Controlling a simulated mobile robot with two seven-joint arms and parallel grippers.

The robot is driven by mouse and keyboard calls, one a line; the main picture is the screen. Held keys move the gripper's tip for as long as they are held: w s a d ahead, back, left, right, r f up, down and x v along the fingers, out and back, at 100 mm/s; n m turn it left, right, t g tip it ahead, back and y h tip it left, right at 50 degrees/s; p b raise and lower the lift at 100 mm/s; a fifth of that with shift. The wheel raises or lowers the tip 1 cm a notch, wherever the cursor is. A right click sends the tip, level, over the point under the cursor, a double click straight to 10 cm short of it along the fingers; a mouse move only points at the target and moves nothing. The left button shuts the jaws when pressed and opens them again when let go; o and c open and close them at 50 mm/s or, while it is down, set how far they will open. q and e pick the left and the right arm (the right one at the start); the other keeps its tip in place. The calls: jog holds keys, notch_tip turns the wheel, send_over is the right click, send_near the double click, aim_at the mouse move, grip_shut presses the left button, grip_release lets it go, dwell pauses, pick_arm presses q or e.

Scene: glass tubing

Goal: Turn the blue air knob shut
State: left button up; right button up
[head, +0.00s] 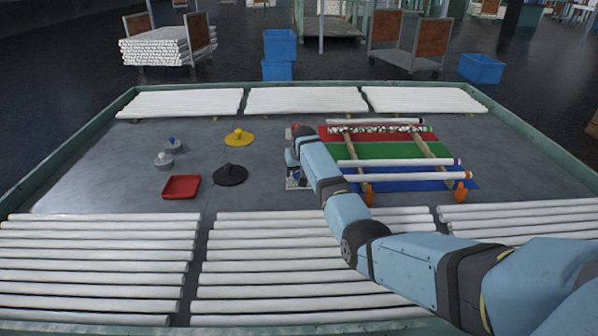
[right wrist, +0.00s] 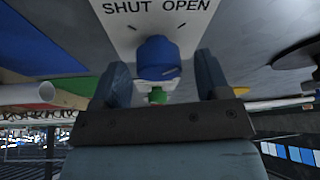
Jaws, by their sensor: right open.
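The blue air knob (right wrist: 157,57) is on a white panel (right wrist: 150,15) printed SHUT and OPEN, in the right wrist view. My right gripper (right wrist: 162,68) is open, with one finger on each side of the knob. A gap shows between the knob and each finger, so it is not gripped. I cannot tell which mark the knob points to. In the head view my right gripper (head: 292,157) is over the white panel (head: 292,183), and my arm hides most of the panel. My left gripper is not in view.
A green knob (right wrist: 158,96) is on the same panel. Right of it lie red, green (head: 385,151) and blue mats with glass tubes on wooden rails. A black disc (head: 230,176), a yellow disc (head: 238,140) and a red tray (head: 181,188) lie left. White tubes line the table.

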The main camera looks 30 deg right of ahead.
jog(key=c, duration=0.9)
